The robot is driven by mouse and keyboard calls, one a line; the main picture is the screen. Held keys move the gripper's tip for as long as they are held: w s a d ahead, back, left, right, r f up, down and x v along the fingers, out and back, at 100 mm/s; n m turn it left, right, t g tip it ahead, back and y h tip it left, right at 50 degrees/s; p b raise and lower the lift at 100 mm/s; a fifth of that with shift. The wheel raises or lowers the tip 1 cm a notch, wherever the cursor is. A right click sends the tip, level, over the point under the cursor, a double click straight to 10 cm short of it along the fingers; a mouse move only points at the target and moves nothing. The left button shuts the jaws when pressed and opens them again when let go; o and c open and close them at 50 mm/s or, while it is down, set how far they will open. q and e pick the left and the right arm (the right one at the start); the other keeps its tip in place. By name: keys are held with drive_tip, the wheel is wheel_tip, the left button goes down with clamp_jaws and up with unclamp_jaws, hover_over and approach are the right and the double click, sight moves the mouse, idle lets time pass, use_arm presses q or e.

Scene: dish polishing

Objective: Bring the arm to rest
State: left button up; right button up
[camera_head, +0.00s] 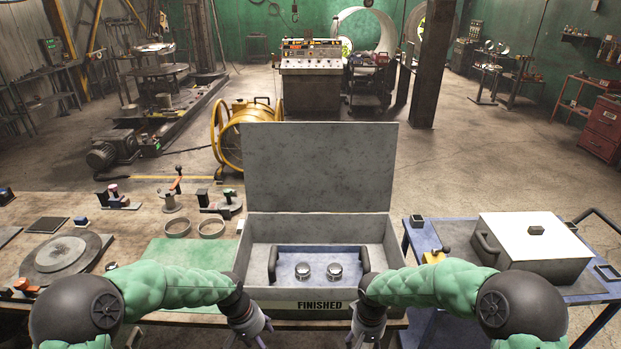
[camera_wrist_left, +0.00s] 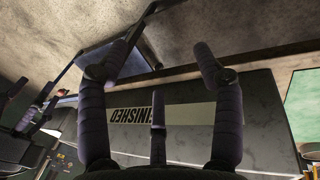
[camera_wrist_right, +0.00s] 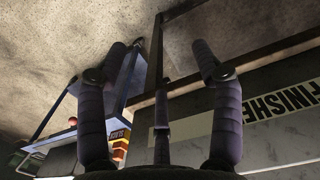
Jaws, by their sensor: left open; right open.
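A grey box (camera_head: 270,295) labelled FINISHED stands at the table's front edge with its lid (camera_head: 319,165) raised. Inside lies a blue tray (camera_head: 318,253) with black side handles and two shiny round dishes (camera_head: 303,270) and (camera_head: 335,271). My left gripper (camera_head: 258,335) hangs in front of the box's left front corner. My right gripper (camera_head: 365,337) hangs in front of its right front corner. Both are open and empty. The left wrist view shows spread fingers (camera_wrist_left: 160,62) before the box's front label. The right wrist view also shows spread fingers (camera_wrist_right: 160,62) and part of the label.
A workbench (camera_head: 140,215) extends left with a round plate (camera_head: 66,252), two rings and small tools. A green mat (camera_head: 185,255) lies beside the box. On the right, a blue cart (camera_head: 440,232) carries a grey case (camera_head: 535,245) with a white top.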

use_arm(q)
drive_tip(key=s+d+f+b, duration=0.1)
drive_tip(key=s+f+b, duration=0.2)
drive_tip(key=s+f, duration=0.3)
drive_tip(key=s+d+f+n+b, duration=0.1)
drive_tip(key=s+f+b, duration=0.2)
drive_tip(key=f, duration=1)
drive_tip(key=s+d+f+n+h+b, duration=0.1)
drive_tip(key=s+f+b, duration=0.2)
drive_tip(key=s+f, duration=0.6)
drive_tip(key=shift+s+d+f, duration=0.2)
drive_tip(key=shift+s+d, duration=0.1)
drive_tip(key=shift+s, duration=0.15)
use_arm(e)
drive_tip(key=s+a+f+m+y, duration=0.1)
drive_tip(key=s+f, duration=0.5)
drive_tip(key=f, duration=0.3)
drive_tip(key=s+a+f+m+y, duration=0.1)
drive_tip(key=s+a+f, duration=0.1)
drive_tip(key=s+f, duration=0.3)
drive_tip(key=s+a+f+m+t+y, duration=0.1)
drive_tip(key=s+f, duration=0.5)
drive_tip(key=f, duration=0.7)
drive_tip(key=shift+s+a+f+y, duration=0.3)
drive_tip(key=shift+s+f+y, duration=0.05)
drive_tip(key=shift+y, duration=0.15)
